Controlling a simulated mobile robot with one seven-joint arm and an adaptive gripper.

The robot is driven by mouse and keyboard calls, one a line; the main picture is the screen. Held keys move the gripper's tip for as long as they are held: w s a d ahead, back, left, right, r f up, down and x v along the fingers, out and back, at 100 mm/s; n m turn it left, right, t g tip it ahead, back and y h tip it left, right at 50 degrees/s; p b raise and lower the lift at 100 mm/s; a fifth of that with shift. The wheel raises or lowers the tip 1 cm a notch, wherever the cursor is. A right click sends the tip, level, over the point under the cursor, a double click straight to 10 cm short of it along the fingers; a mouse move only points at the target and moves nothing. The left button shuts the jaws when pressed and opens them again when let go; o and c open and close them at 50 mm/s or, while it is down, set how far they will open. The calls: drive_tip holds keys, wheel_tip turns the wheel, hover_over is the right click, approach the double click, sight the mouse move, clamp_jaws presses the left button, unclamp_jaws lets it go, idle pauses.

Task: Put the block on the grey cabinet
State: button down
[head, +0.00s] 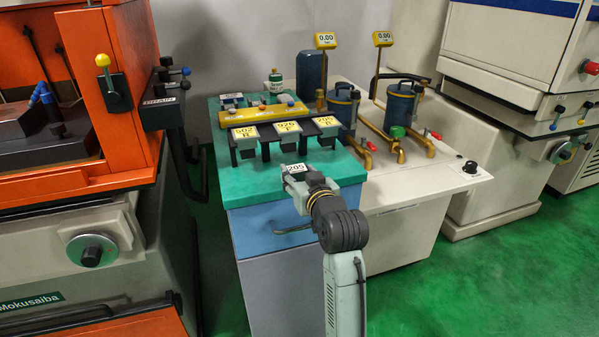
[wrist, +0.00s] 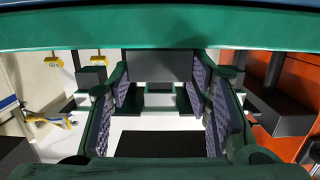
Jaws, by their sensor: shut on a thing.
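The block (head: 294,168) shows as a small piece with a white label reading "205" in the head view. My gripper (head: 298,180) is shut on it, at the front edge of the green top. In the wrist view the white and black face of the block (wrist: 160,122) fills the space between the two finger pads of my gripper (wrist: 160,100). The grey cabinet (head: 282,285) has a grey lower front, a blue upper band and a green top (head: 262,188). My gripper hides part of its front edge. I cannot tell whether the block touches the top.
Three dark holders with yellow labels (head: 285,130) stand on the green top behind my gripper. A yellow rack (head: 262,113) is further back. A white unit with blue canisters (head: 399,104) adjoins on the right. An orange machine (head: 88,185) stands on the left. Bare green top lies left of my gripper.

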drive_tip(key=shift+f, duration=0.15)
drive_tip(key=c, duration=0.8)
unclamp_jaws()
drive_tip(key=shift+r, duration=0.25)
drive_tip(key=shift+s+d+f, duration=0.1)
drive_tip(key=shift+s, duration=0.2)
drive_tip(key=b+v, duration=0.2)
drive_tip(key=v, duration=0.9)
drive_tip(key=shift+s+b, duration=0.2)
drive_tip(key=shift+b, duration=0.15)
